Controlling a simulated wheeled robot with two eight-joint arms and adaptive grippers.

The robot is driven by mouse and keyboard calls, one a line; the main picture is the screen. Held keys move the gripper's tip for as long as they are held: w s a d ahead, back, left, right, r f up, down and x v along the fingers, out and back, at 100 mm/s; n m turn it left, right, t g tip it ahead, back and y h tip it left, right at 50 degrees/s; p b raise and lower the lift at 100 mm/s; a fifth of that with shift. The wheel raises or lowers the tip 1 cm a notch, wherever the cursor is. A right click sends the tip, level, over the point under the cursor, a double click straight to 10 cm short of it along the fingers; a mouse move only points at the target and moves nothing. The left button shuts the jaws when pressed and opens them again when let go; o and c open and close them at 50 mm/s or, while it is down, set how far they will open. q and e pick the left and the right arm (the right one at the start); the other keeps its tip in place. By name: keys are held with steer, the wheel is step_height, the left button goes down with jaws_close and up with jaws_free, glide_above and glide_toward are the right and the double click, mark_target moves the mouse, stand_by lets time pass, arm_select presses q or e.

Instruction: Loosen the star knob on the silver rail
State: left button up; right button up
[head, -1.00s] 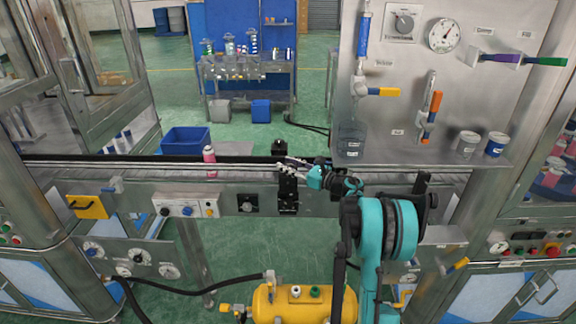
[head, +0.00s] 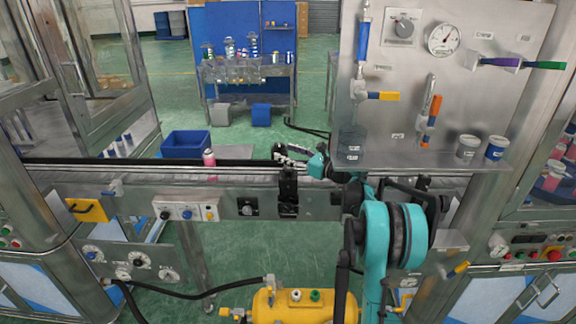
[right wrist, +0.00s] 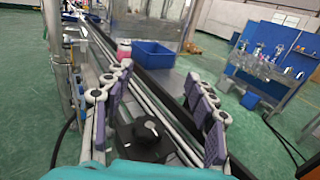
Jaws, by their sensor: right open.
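In the right wrist view a black knob (right wrist: 143,133) with a bright metal centre sits beside the silver rail (right wrist: 158,98), low in the picture. It lies between the fingers of my right gripper (right wrist: 160,88), which is open, with grey-purple pads on either side and apart from it. In the head view my right gripper (head: 283,152) reaches over the conveyor, just behind the upright black bracket (head: 288,192). The gripper hides that spot, so I cannot make out the knob there. My left gripper is not in view.
A pink bottle (head: 210,166) stands on the conveyor to the left, with a blue bin (head: 185,143) behind it. A steel panel (head: 440,90) with valves and gauges rises at right. A yellow tank (head: 300,306) stands below.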

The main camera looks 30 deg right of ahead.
mark_target(288, 168)
steer(key=shift+r, duration=2)
steer(key=shift+a+f, duration=0.1)
steer(key=shift+f, duration=0.05)
